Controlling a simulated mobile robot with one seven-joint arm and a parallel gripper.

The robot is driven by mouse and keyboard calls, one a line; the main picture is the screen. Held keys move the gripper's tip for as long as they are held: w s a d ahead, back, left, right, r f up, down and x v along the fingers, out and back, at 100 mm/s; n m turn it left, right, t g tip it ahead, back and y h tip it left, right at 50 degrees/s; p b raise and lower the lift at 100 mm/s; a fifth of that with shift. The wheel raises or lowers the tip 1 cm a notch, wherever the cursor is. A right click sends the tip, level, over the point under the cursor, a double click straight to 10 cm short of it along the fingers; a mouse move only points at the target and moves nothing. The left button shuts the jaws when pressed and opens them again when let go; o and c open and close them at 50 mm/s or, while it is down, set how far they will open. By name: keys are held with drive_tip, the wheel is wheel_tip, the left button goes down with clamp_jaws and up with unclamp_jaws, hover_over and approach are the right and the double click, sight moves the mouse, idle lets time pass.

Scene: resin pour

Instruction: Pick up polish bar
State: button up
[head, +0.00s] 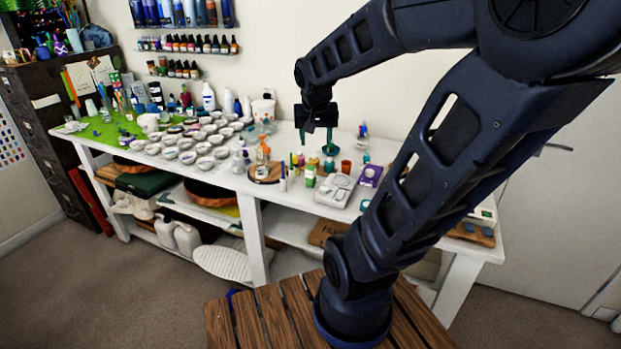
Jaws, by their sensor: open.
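My gripper (316,132) hangs above the back of the white workbench (290,202), pointing down. Its two dark fingers are apart, with nothing seen between them. A green item (330,149) with a dish-like base stands on the bench just under and right of the fingers. Several small coloured items stand around it, including an orange-red cup (346,167). I cannot tell which of these small things, if any, is the polish bar; they are too small to make out.
Many small white cups (186,157) crowd the bench on the left. A white scale-like device (335,190) and a purple box (370,176) stand right of the middle. Wall shelves of bottles (188,43) hang at the back. My arm hides part of the bench's right side.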

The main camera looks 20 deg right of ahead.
drive_tip(key=w+d+f+m+h, duration=0.1)
drive_tip(key=w+d+f+m, duration=0.15)
drive_tip(key=w+f, duration=0.5)
drive_tip(key=m+g, duration=0.1)
drive_tip(key=m, duration=0.2)
approach(309, 168)
drive_tip(key=f, duration=0.2)
drive_tip(key=shift+h, duration=0.4)
drive_tip(key=shift+x, duration=5.15)
drive_tip(key=shift+w, duration=0.1)
drive_tip(key=c, duration=1.1)
drive_tip(key=shift+c, duration=0.2)
drive_tip(key=shift+r, duration=0.1)
